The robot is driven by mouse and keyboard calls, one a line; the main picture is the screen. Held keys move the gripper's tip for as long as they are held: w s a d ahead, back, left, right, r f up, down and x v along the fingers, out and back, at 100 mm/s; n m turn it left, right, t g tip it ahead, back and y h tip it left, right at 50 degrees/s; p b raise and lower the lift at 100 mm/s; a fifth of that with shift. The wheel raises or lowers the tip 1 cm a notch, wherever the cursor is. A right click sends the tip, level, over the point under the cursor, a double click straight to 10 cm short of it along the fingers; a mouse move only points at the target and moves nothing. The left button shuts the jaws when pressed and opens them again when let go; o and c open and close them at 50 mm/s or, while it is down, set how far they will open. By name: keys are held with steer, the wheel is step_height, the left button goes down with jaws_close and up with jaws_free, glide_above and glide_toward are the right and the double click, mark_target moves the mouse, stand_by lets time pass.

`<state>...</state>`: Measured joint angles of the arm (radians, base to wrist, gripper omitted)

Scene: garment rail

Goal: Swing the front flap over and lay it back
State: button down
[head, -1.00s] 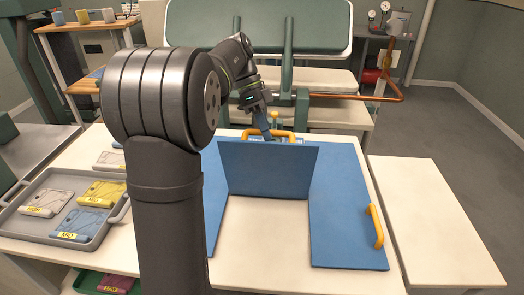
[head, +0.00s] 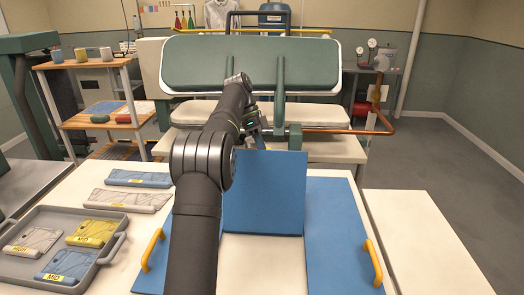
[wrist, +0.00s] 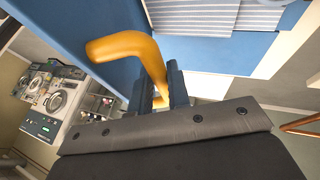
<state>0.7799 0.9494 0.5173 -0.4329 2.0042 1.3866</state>
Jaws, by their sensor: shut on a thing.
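The front flap (head: 264,192) is a blue panel of the folding board. It stands steeply raised across the middle, its underside facing the head camera. My gripper (head: 252,128) is behind its top edge, partly hidden by the flap. In the wrist view my gripper (wrist: 157,98) is shut on the flap's orange handle (wrist: 125,47), which passes between the fingers. The handle is hidden in the head view. A striped blue and white garment (wrist: 215,14) lies beyond the handle in the wrist view.
Flat blue side panels carry a left handle (head: 152,250) and right handle (head: 373,262). A grey tray (head: 112,246) with folded packs stands left; two packs lie behind it. A green press (head: 240,60) stands at the back. The white surface (head: 430,240) at right is clear.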

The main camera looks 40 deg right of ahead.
steer(key=shift+w, duration=0.1)
stand_by(0.3)
steer(key=c, duration=1.4)
jaws_free()
steer(key=shift+o, duration=0.2)
steer(key=shift+s+a+r, duration=0.25)
steer(key=shift+s, duration=0.1)
steer(key=s+a+r, duration=0.2)
steer(key=s+a, duration=0.9)
steer(key=s+a+f, duration=0.6)
steer(key=s+a, duration=0.4)
steer(key=shift+f, duration=0.35)
